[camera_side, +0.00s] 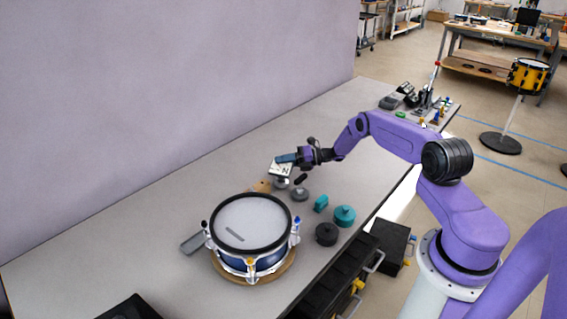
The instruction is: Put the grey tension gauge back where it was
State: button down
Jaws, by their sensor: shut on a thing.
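My gripper (298,157) is above the far middle of the bench, shut on a small blue-grey bar (286,158) that points left. A white card-like piece with dark marks (281,170) shows just below the bar; I cannot tell whether they touch. Two grey round pieces stand nearby, one below the card (281,184) and one to its right (300,194). I cannot tell for sure which grey thing is the tension gauge. A drum with a pale mesh head (251,222) sits on a round wooden base (258,277), with a thin grey strip (235,234) on its head.
A flat grey block (192,243) lies left of the drum. Teal pieces (344,215) and a black round piece (326,234) lie to its right, near the bench edge. A tan piece (262,186) lies behind the drum. The bench (110,243) is clear at left.

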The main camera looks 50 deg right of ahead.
jog(key=shift+f, duration=0.15)
jog(key=c, duration=1)
grip_release()
jog(key=shift+f, duration=0.1)
